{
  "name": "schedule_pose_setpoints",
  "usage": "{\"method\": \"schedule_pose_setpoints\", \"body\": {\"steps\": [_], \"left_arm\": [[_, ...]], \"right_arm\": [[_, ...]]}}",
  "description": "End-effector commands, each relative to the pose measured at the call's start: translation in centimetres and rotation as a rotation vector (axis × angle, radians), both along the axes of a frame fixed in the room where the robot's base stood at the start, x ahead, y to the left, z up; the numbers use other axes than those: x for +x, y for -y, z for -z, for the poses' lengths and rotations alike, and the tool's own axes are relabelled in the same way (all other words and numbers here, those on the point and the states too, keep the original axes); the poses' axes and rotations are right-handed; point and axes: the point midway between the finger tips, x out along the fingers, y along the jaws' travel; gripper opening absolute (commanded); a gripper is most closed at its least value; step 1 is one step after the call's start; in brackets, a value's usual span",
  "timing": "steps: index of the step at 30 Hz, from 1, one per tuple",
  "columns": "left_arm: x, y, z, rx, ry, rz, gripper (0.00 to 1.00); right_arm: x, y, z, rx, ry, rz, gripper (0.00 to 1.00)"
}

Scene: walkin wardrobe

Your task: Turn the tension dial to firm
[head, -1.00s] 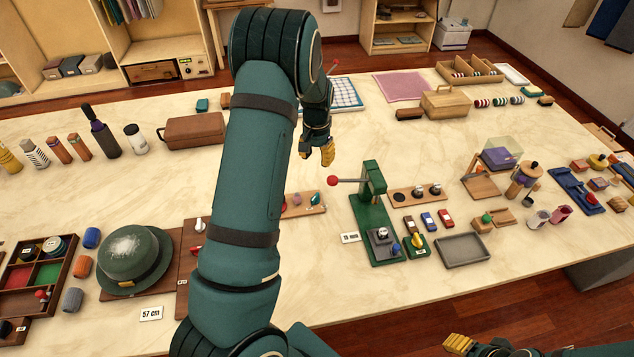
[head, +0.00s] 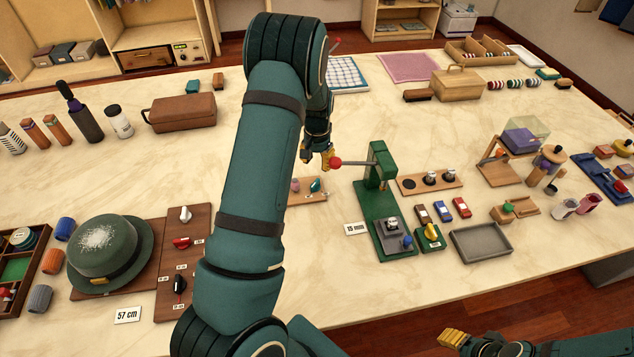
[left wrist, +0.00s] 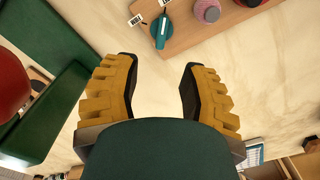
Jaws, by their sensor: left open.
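A teal pointer dial (head: 315,186) is on a small wooden board (head: 299,197), partly hidden behind my left arm. The left wrist view shows the teal dial (left wrist: 161,30) at the top, with small white labels beside it that I cannot read surely. My left gripper (head: 319,158) is open and empty, pointing down above and behind the board. In the left wrist view the gripper's yellow fingers (left wrist: 155,75) are spread, with the dial beyond their tips and not between them. My right gripper (head: 453,341) shows at the bottom edge; its jaw state is unclear.
A green press (head: 378,205) stands right of the dial board; its red lever ball (head: 335,163) is close beside my left gripper. A green hat (head: 108,252) and a board with several knobs (head: 178,250) are to the left. Bare table lies behind the gripper.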

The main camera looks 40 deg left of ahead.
Motion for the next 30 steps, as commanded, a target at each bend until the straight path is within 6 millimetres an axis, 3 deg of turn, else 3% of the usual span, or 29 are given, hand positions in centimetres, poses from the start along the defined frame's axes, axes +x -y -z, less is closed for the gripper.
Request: {"method": "schedule_pose_setpoints", "body": {"steps": [6, 12, 18, 28, 30], "left_arm": [[-0.1, 0.0, 4.6, 0.0, -0.004, -0.001, 0.42], [0.0, 0.0, 7.6, 0.0, -0.002, 0.0, 0.42], [0.0, 0.0, 8.9, 0.0, 0.0, -0.001, 0.42], [0.0, 0.0, 9.1, 0.0, 0.0, -0.001, 0.42], [0.0, 0.0, 9.1, 0.0, 0.0, -0.001, 0.17]], "right_arm": [[-0.2, -0.1, 0.6, 0.001, -0.004, -0.004, 0.47], [-0.3, -0.1, 1.0, 0.002, -0.006, -0.006, 0.47], [-0.4, -0.1, 1.1, 0.002, -0.008, -0.006, 0.47], [-0.4, -0.1, 1.1, 0.002, -0.008, -0.006, 0.47], [-0.4, -0.1, 1.1, 0.002, -0.008, -0.006, 0.47]]}}
